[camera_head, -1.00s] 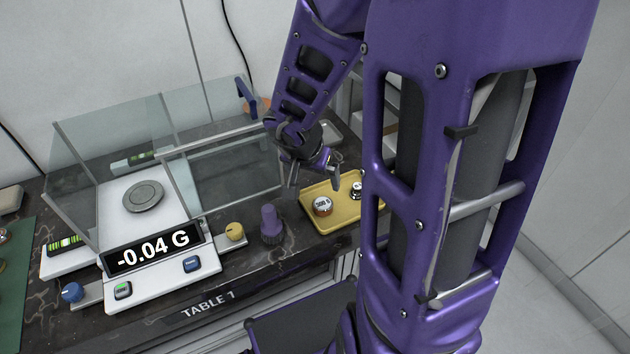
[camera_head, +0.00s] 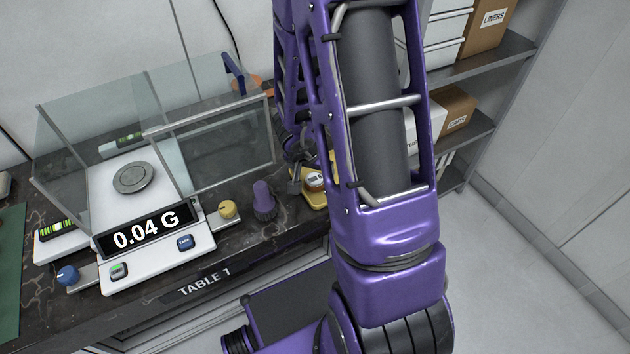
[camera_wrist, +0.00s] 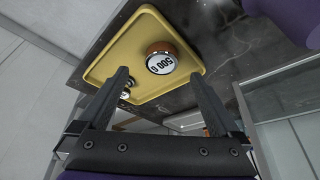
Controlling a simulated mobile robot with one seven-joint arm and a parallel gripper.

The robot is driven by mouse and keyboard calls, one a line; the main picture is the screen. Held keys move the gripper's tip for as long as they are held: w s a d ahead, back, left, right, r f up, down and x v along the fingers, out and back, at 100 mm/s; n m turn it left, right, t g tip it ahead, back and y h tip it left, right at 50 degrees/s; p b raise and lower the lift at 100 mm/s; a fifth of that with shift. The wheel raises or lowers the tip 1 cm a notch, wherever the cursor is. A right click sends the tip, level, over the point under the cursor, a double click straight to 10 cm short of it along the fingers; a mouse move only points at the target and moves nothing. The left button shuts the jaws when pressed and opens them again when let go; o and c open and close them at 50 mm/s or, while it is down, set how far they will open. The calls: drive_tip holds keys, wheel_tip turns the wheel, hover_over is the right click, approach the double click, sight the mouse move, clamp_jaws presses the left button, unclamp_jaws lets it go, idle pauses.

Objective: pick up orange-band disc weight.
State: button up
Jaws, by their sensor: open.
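The orange-band disc weight (camera_wrist: 161,58), marked 500 G on its white top, sits on the yellow tray (camera_wrist: 110,45) in the wrist view. In the head view the weight (camera_head: 315,180) shows beside my arm, on a visible corner of the tray (camera_head: 313,202). My gripper (camera_wrist: 160,76) is open and empty. In the wrist view its fingertips stand to either side below the weight, apart from it. In the head view the gripper (camera_head: 297,172) is close to the weight and partly hidden by my arm.
A smaller shiny weight (camera_wrist: 126,92) is on the tray, partly behind my left finger. A purple knobbed object (camera_head: 264,200) stands left of the tray. The glass-walled balance (camera_head: 155,250) reads 0.04 G. Shelves with boxes (camera_head: 470,110) stand at right.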

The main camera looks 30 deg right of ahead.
sight(315, 179)
drive_tip(key=shift+b+x, duration=0.65)
drive_tip(key=shift+x, duration=2.1)
drive_tip(key=shift+w+r, duration=0.1)
drive_tip(key=shift+w, duration=0.05)
clamp_jaws()
